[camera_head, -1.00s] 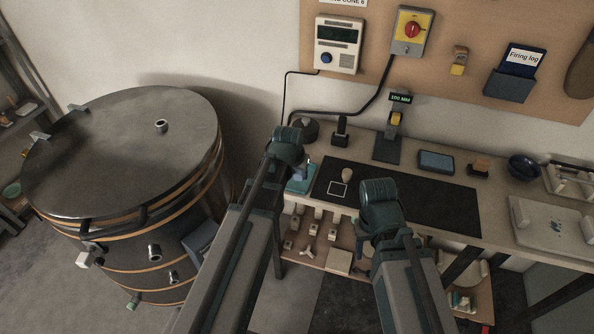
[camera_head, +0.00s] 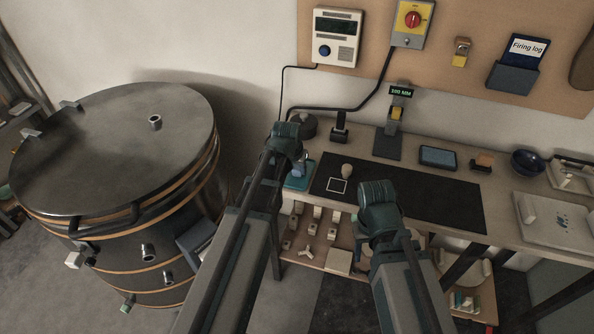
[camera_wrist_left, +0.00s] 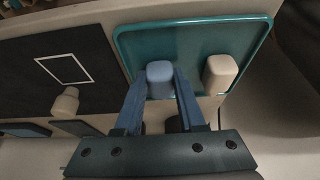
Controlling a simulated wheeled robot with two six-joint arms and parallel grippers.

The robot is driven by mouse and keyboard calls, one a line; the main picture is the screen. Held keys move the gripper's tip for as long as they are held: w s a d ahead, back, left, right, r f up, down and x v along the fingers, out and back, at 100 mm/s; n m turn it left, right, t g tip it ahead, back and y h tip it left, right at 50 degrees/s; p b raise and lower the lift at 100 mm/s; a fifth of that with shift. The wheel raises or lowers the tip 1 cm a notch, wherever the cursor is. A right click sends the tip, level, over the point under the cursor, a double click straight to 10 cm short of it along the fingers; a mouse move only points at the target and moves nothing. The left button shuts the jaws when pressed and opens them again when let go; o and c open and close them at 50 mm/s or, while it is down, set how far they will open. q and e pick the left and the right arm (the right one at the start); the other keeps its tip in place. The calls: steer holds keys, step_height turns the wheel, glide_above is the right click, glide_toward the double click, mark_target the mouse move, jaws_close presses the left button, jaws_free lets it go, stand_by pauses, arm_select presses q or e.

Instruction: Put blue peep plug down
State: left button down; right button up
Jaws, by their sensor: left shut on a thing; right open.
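The blue peep plug (camera_wrist_left: 160,78) is between the two blue fingers of my left gripper (camera_wrist_left: 162,88), which is shut on it. It is over the teal tray (camera_wrist_left: 132,42), near the tray's edge; I cannot tell whether it touches the tray. In the head view, my left gripper (camera_head: 300,168) is at the teal tray (camera_head: 297,184), at the left end of the bench. A cream plug (camera_wrist_left: 220,73) stands on the tray beside the blue one, apart from it. My right gripper (camera_head: 366,236) is at the bench's front edge, its fingers mostly hidden by the arm.
A black mat (camera_head: 430,195) with a white square outline (camera_wrist_left: 64,69) lies beside the tray. Another cream plug (camera_wrist_left: 66,103) stands on the mat near the outline. A large round kiln (camera_head: 110,140) is on the left. A lower shelf (camera_head: 310,248) holds several small parts.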

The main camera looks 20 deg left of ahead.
arm_select(q)
steer(key=shift+f, duration=0.1)
steer(key=shift+f, duration=0.15)
steer(key=c, duration=0.8)
jaws_free()
steer(key=p+v, duration=1.1)
steer(key=v, duration=0.2)
steer(key=s+d+m+g, duration=0.1)
steer(key=s+d, duration=0.3)
steer(key=s, duration=0.2)
steer(key=s+d+f+m+g+y, duration=0.1)
steer(key=s+d+g, duration=0.1)
steer(key=s+d, duration=0.3)
steer(key=s+d+f+m+g, duration=0.1)
steer(key=s+d, duration=0.3)
steer(key=s, duration=0.3)
steer(key=shift+d+g+y, duration=0.15)
steer(key=shift+g+y, duration=0.15)
steer(key=shift+g, duration=0.1)
